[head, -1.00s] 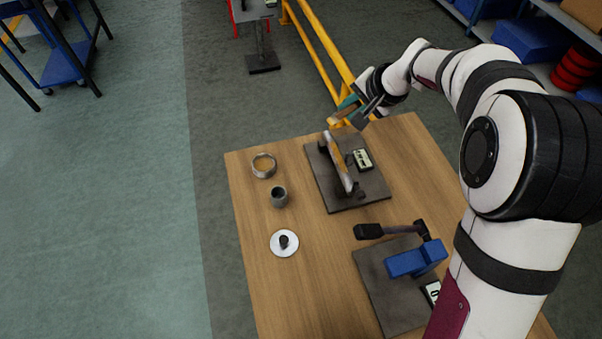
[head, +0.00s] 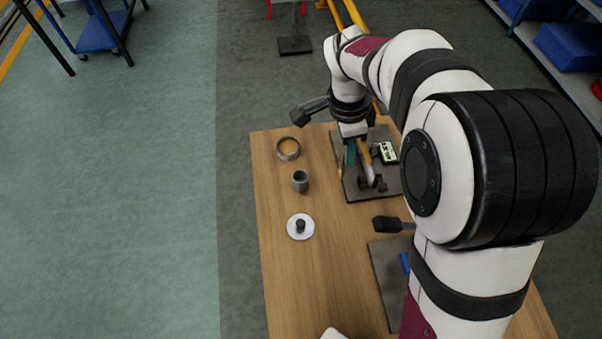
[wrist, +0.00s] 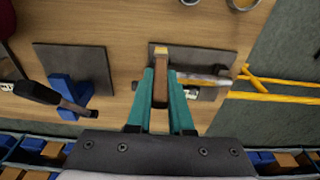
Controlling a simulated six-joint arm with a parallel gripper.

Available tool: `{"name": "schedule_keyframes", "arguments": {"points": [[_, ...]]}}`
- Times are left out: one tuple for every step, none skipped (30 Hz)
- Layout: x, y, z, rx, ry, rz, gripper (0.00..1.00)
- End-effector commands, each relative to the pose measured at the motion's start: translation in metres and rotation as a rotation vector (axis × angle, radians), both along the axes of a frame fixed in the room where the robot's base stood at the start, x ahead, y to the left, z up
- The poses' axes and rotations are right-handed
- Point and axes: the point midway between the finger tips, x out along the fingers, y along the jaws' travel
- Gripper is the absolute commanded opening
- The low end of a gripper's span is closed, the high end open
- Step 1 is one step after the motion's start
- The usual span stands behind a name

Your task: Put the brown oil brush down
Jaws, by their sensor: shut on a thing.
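The brown oil brush (wrist: 160,88) is held between the two teal fingers of my gripper (wrist: 160,102) in the wrist view. It has a brown body and a yellowish end that points away from the wrist. In the head view my gripper (head: 348,158) points down over the far part of the wooden table, and a tan strip of the brush (head: 341,164) shows beside the teal finger. The gripper is beside the wood-and-metal piece on the far dark plate. I cannot tell whether the brush touches anything below.
On the table (head: 280,270) stand a ring-shaped dish (head: 288,149), a grey cup (head: 300,181) and a white disc with a dark knob (head: 300,228). The far dark plate (head: 385,190) carries a labelled block (head: 388,153). A blue stand (wrist: 72,92) holds a black-headed tool (wrist: 42,92). The table's near left is bare.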

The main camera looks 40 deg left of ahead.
Motion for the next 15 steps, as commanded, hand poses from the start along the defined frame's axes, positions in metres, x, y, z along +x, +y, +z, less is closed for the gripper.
{"name": "schedule_keyframes", "arguments": {"points": [[-0.006, 0.016, -0.011, -0.003, 0.003, 0.008, 0.00], [-0.009, 0.025, -0.017, -0.003, 0.003, 0.009, 0.00], [-0.013, 0.038, -0.025, -0.003, 0.003, 0.008, 0.00], [-0.016, 0.046, -0.030, -0.002, 0.002, 0.008, 0.00], [-0.018, 0.055, -0.035, -0.002, 0.002, 0.008, 0.00], [-0.022, 0.064, -0.042, -0.002, 0.002, 0.007, 0.00], [-0.023, 0.071, -0.045, -0.001, 0.001, 0.007, 0.00], [-0.025, 0.076, -0.049, -0.001, 0.001, 0.006, 0.00], [-0.027, 0.082, -0.052, 0.000, 0.000, 0.005, 0.00], [-0.028, 0.085, -0.054, 0.000, 0.000, 0.004, 0.00], [-0.028, 0.088, -0.055, 0.000, 0.000, 0.004, 0.00], [-0.029, 0.089, -0.057, 0.001, -0.001, 0.002, 0.00], [-0.029, 0.090, -0.057, 0.001, -0.001, 0.002, 0.00], [-0.029, 0.090, -0.060, 0.000, 0.000, 0.002, 0.00], [-0.030, 0.090, -0.067, -0.002, 0.002, 0.002, 0.00]]}}
